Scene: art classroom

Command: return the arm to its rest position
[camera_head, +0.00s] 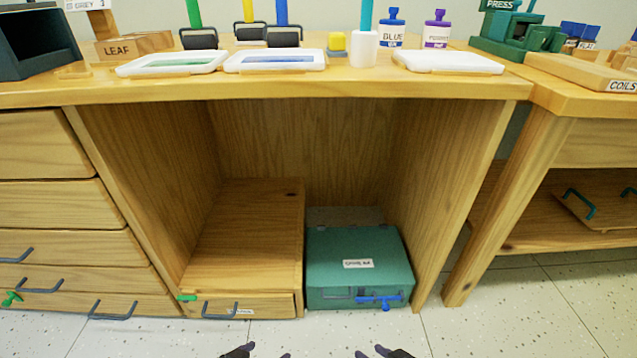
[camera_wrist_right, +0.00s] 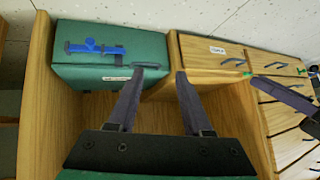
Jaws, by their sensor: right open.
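My right gripper (camera_head: 372,353) shows only as two separated dark fingertips at the bottom edge of the head view. In the right wrist view its fingers (camera_wrist_right: 163,73) are apart with nothing between them. My left gripper (camera_head: 265,353) also shows only its tips at the bottom edge, left of the right one; they are apart, with nothing visible between them. Dark fingers of it also appear at the right of the right wrist view (camera_wrist_right: 285,95). Both arms are otherwise out of the head view.
A wooden desk (camera_head: 300,87) with an open bay is in front of me. A closed green box (camera_head: 350,248) with a blue latch (camera_head: 380,301) and a wooden drawer unit (camera_head: 250,235) stand in the bay. Trays and bottles stand on the desktop. Drawers (camera_head: 50,205) are at left.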

